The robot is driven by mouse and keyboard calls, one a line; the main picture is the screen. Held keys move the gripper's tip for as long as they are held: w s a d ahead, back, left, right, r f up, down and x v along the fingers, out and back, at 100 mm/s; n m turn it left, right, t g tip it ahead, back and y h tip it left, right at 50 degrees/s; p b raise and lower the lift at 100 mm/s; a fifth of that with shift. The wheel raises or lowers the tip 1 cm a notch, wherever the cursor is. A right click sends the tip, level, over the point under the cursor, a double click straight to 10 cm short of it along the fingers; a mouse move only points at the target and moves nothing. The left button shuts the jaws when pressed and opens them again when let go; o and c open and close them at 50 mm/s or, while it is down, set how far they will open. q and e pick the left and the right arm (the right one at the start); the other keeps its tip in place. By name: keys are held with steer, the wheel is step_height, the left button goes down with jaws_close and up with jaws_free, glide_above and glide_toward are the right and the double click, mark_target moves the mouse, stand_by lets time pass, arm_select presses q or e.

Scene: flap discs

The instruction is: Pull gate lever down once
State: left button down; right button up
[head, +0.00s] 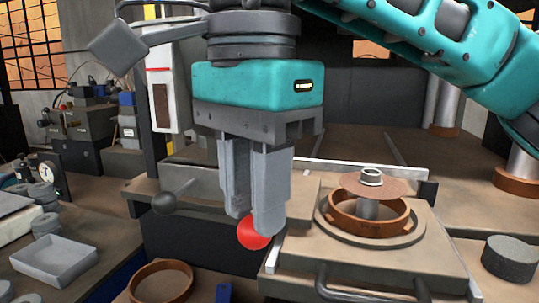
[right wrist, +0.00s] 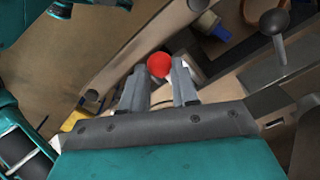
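A red ball knob (head: 253,234), which looks like the end of the gate lever, sits low in front of the press bed in the head view. Its rod is mostly hidden. My right gripper (head: 254,212) points down over it, and one finger covers part of the knob. In the right wrist view the red knob (right wrist: 160,65) lies at the tips of my right gripper (right wrist: 159,80), between the two fingers. The fingers stand apart; whether they touch the knob is unclear. My left gripper is not in view.
To the right, a flap disc (head: 390,188) sits above a brown ring (head: 340,213) on a fixture. A grey tray (head: 50,262) lies at left, and a dark cylinder (head: 510,260) stands at right.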

steer(key=shift+f+b, duration=0.35)
steer(key=shift+f, duration=0.4)
steer(key=shift+r, duration=0.15)
